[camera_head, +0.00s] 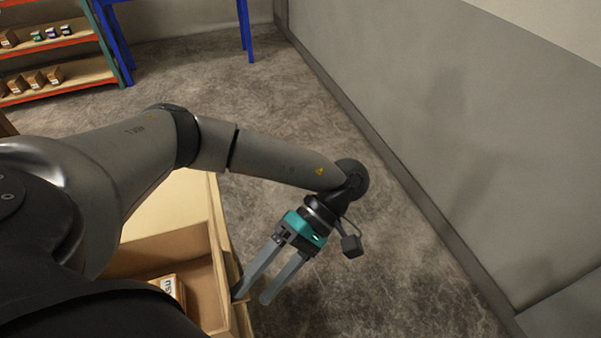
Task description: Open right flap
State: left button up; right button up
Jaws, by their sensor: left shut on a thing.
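An open cardboard box (160,257) stands at the lower left, partly hidden by my left arm and my dark body. Its right flap (241,318) shows as a narrow strip along the box's right edge. My left gripper (251,299) reaches over from the far side, its two grey fingers pointing down and left to this strip. It is shut on the flap's edge; the exact contact is hard to see. My right gripper is out of view.
A small labelled carton (170,285) lies inside the box. A pale flat panel (178,197) extends beyond it. Shelves (55,45) with small boxes and a blue frame (245,30) stand at the back. A grey wall (440,120) bounds the right; the floor (370,270) between is clear.

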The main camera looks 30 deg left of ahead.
pick_arm(q)
jog(key=v, duration=1.4)
jog(key=shift+w+r, duration=0.2)
jog(key=shift+w, duration=0.2)
